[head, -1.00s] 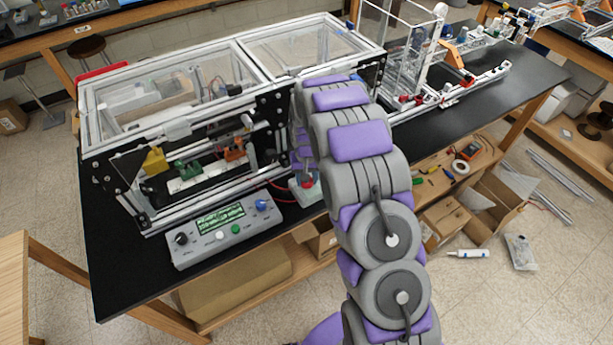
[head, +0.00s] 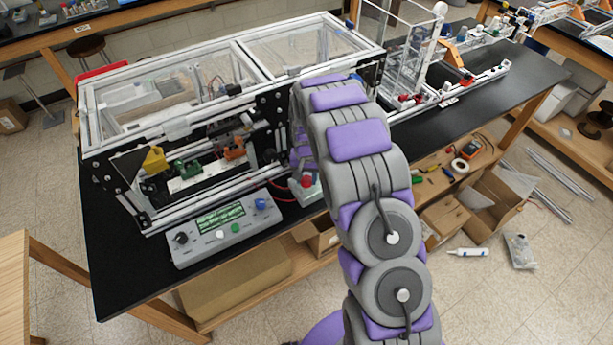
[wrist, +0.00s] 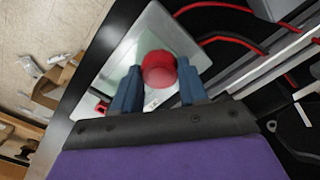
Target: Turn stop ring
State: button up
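The red stop knob (head: 307,181) stands on a small light-grey box (head: 304,193) at the front edge of the black bench. In the wrist view the red knob (wrist: 159,70) shows between the two blue-grey fingers of my gripper (wrist: 158,82). The fingers are apart, one on each side of the knob in the picture. I cannot tell whether they touch it or are still above it. The ring around the knob cannot be made out. In the head view my arm hides the fingers.
The aluminium extrusion frame (head: 232,85) with clear panels stands behind the box. A control panel (head: 222,232) with buttons lies to the left. Red cables (wrist: 228,40) run near the box. A shelf with boxes (head: 447,218) is below the bench.

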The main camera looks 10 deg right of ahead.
aim_at(306, 178)
jog(key=o, duration=0.5)
jog(key=shift+a, duration=0.1)
notch_tip(306, 178, up, 17)
jog(key=shift+r+p, duration=0.15)
jog(key=shift+p, duration=0.2)
dwell(0.5)
